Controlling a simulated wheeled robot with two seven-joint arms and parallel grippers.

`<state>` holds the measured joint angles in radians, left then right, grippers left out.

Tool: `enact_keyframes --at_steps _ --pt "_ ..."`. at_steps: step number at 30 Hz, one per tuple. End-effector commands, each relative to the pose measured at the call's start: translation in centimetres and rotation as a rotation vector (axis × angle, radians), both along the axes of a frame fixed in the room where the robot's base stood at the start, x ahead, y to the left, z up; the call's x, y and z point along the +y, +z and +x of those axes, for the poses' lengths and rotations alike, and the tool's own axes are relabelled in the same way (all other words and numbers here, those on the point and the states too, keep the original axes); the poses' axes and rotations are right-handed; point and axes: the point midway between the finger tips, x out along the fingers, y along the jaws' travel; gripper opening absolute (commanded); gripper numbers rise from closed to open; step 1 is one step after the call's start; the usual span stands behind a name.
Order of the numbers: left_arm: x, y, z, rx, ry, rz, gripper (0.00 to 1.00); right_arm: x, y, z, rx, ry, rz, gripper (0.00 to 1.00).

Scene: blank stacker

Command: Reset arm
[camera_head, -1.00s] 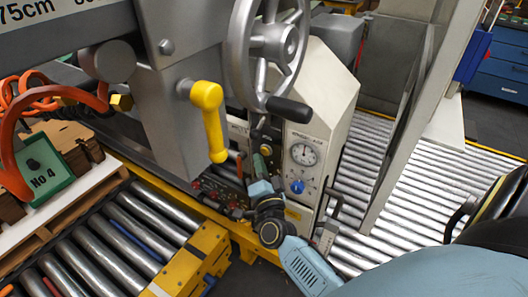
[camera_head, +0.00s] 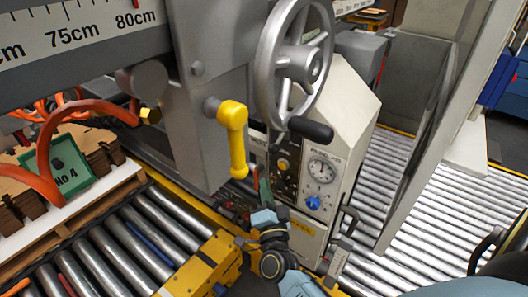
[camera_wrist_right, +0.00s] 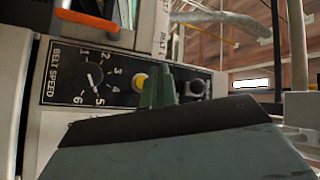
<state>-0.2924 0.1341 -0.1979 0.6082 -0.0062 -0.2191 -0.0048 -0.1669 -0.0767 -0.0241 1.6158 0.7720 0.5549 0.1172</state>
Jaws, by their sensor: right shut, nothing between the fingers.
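My right gripper (camera_head: 264,183) is in front of the control panel (camera_head: 302,190) of the machine, with its arm coming up from the bottom. Its green fingers are together and empty; they also show in the right wrist view (camera_wrist_right: 157,88). There they overlap the panel beside a yellow button (camera_wrist_right: 138,80), with the black belt speed dial (camera_wrist_right: 90,75) to their left. I cannot tell how far they are from the panel. My left gripper is in neither view.
A silver handwheel (camera_head: 294,62) and a yellow handle (camera_head: 233,137) stand above the gripper. A round gauge (camera_head: 321,168) and blue knob (camera_head: 313,202) are to its right. A yellow roller frame (camera_head: 200,265) is at lower left; roller conveyor (camera_head: 420,220) lies right.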

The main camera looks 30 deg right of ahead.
Motion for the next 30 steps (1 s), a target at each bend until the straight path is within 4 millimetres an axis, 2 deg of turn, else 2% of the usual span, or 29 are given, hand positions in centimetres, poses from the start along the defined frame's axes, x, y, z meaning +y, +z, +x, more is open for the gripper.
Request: enact_keyframes --at_steps 5,8,11,14,16,18,20,21,23,24,26,27,29,30 --pt "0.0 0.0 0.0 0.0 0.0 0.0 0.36 0.0 0.0 0.0 0.0 0.0 0.0 0.0" --pt "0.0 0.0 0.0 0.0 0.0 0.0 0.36 0.3 -1.0 0.0 0.028 0.015 -0.017 0.0" --pt "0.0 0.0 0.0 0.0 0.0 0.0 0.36 1.5 -4.3 -0.1 0.128 0.069 -0.074 0.0" --pt "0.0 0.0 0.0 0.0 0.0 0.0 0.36 3.4 -10.3 -1.1 0.302 0.168 -0.168 0.0" --pt "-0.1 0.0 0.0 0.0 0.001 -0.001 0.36 4.7 -15.3 -2.8 0.446 0.25 -0.247 0.0" --pt "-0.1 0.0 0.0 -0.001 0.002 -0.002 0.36 5.7 -20.2 -5.0 0.588 0.334 -0.321 0.0" --pt "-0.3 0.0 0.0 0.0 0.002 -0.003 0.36 6.3 -24.1 -7.4 0.707 0.404 -0.382 0.0" --pt "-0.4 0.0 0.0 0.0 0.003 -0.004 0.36 6.5 -26.6 -9.2 0.785 0.45 -0.42 0.0" --pt "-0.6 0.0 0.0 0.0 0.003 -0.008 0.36 6.7 -30.2 -12.2 0.901 0.519 -0.477 0.0" --pt "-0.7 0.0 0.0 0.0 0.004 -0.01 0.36 6.7 -32.4 -14.4 0.977 0.565 -0.513 0.0" --pt "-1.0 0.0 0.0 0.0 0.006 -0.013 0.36 6.4 -35.4 -17.9 1.09 0.632 -0.565 0.0" --pt "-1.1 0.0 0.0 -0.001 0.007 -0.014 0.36 6.1 -37.2 -20.3 1.165 0.678 -0.599 0.0" --pt "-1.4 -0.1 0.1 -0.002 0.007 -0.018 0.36 5.4 -39.6 -24.2 1.276 0.746 -0.649 0.0" --pt "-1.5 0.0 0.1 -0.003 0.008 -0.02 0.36 4.9 -41.0 -26.9 1.347 0.79 -0.681 0.0"
